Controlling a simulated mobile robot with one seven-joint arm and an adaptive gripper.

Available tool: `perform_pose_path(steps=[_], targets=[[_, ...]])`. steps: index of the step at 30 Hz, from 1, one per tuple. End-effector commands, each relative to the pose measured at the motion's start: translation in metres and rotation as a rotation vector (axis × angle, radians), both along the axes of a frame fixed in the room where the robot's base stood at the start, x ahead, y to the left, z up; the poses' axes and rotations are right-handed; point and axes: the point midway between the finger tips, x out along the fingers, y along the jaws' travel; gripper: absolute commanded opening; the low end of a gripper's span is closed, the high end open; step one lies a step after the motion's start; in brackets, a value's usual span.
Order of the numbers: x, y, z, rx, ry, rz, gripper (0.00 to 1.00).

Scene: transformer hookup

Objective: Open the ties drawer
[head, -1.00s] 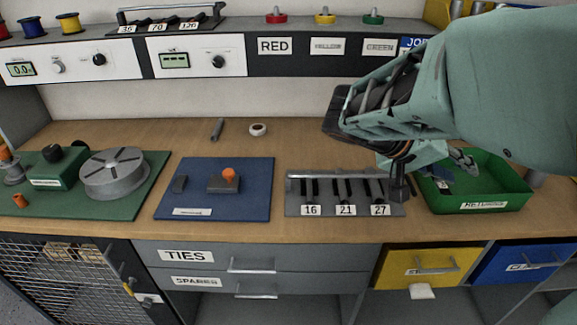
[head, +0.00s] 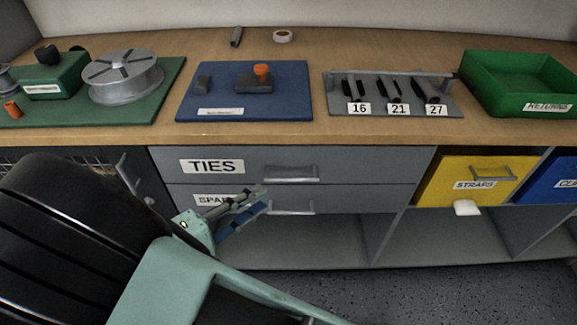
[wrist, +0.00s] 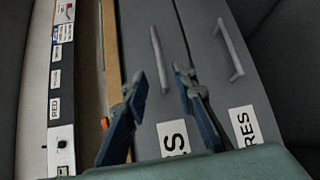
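The ties drawer (head: 250,166) is the upper grey drawer under the bench, flush with the one below. Its white TIES label (head: 212,166) is at the left and its bar handle (head: 292,173) at the right. In the wrist view the handle (wrist: 160,60) lies beyond my fingertips, apart from them. My gripper (head: 262,198) is in front of the drawers, overlapping the lower drawer in the head view and partly hiding its label. In the wrist view my gripper (wrist: 162,82) has its fingers spread with nothing between them.
The lower spares drawer (head: 350,200) has its own handle (head: 292,207) close below the ties handle. The bench top (head: 300,130) edge juts above. A yellow straps bin (head: 475,180) and a blue bin (head: 558,180) sit to the right. Open shelf space lies below.

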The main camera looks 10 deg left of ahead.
Motion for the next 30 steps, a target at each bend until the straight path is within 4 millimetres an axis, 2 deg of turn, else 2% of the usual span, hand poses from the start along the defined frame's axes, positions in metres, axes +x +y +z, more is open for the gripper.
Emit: perform_pose_path(steps=[16,21,30], targets=[[0.076,-0.048,-0.012,0.0,-0.001,-0.004,0.25],[0.087,-0.055,-0.013,0.0,-0.001,-0.002,0.25],[0.089,-0.056,-0.013,0.001,0.0,-0.001,0.25]])
